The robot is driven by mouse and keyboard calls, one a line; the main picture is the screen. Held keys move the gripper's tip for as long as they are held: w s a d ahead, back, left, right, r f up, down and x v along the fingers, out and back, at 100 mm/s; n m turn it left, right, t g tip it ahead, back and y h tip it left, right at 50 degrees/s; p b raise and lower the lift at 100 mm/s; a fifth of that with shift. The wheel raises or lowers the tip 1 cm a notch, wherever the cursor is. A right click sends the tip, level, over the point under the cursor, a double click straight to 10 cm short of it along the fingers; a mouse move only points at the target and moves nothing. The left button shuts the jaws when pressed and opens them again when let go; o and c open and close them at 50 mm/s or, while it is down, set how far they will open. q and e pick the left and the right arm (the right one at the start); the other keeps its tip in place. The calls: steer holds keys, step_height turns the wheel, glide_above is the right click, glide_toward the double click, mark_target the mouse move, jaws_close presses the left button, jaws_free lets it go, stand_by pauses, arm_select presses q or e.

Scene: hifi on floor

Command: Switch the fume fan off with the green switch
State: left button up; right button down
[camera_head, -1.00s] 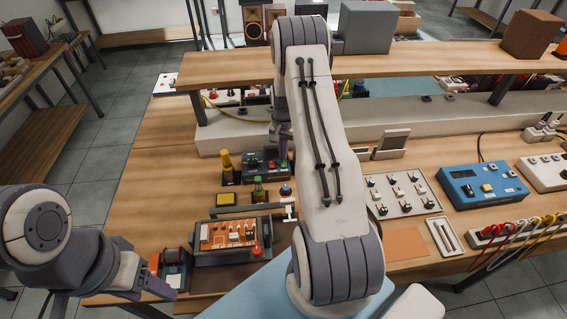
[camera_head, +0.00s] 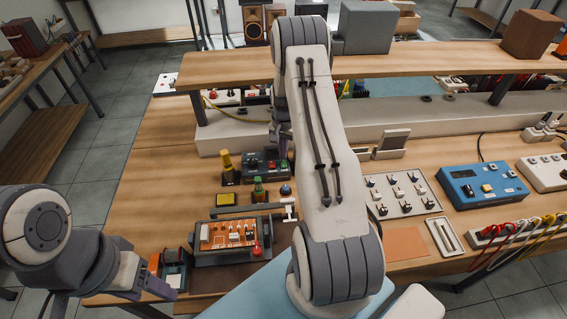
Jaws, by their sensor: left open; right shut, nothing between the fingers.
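A dark control box (camera_head: 262,171) stands on the bench left of my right arm. It has a black knob, a red part and a green switch (camera_head: 284,163) at its right end, close to my arm. I cannot tell the green switch's position. My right gripper (camera_head: 282,148) is just beyond and above the box, mostly hidden by my arm; it is shut and empty. Whether it touches the box is unclear. My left gripper (camera_head: 160,281) is open and empty at the lower left, by the bench's front edge. I cannot make out the fume fan.
A board holder with an orange circuit board (camera_head: 228,234) lies in front of the box. A wooden shelf (camera_head: 420,64) spans behind. The bench's left side is clear.

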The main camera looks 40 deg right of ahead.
steer(key=shift+f+b, duration=0.7)
steer(key=shift+f, duration=0.2)
stand_by(0.7)
steer(key=shift+r+p, duration=2.4)
steer(key=shift+r, duration=1.2)
